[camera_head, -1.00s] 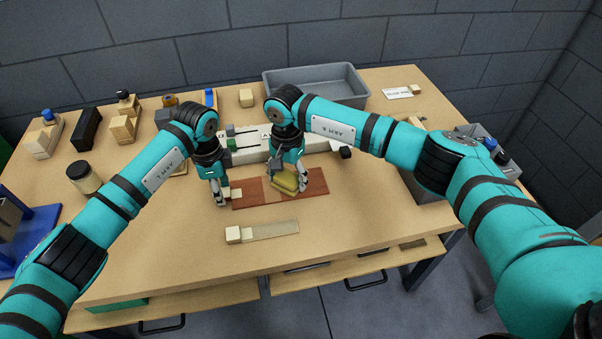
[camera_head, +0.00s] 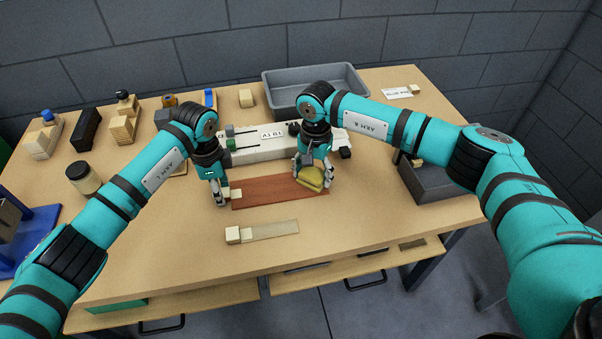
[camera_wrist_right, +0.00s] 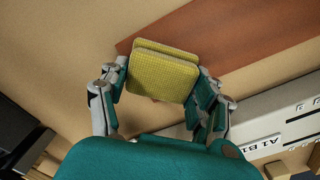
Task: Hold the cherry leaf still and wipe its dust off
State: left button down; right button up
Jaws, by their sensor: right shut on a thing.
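The cherry leaf (camera_head: 265,190) is a flat reddish-brown strip on the table, and it also shows in the right wrist view (camera_wrist_right: 220,35). A small pale block (camera_head: 235,193) sits at its left end. My left gripper (camera_head: 221,200) is down at that end, beside the block; its fingers are too small to tell open from shut. My right gripper (camera_head: 314,181) is shut on a yellow cloth pad (camera_head: 311,179) at the leaf's right end. The pad fills the space between the fingers in the right wrist view (camera_wrist_right: 163,75). Whether the pad touches the leaf is unclear.
A white fixture (camera_head: 265,150) labelled A1 B1 stands just behind the leaf. A pale strip with a block (camera_head: 270,230) lies in front. A grey tray (camera_head: 315,80) stands behind, a dark bin (camera_head: 440,185) to the right.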

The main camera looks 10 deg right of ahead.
jog(key=shift+d, duration=0.65)
jog(key=shift+r, duration=0.25)
notch_tip(320, 180, up, 8)
jog(key=shift+f, duration=0.25)
dwell(0.3)
pick_arm(q)
jog(key=c, duration=0.9)
grip_release()
jog(key=shift+o, duration=0.2)
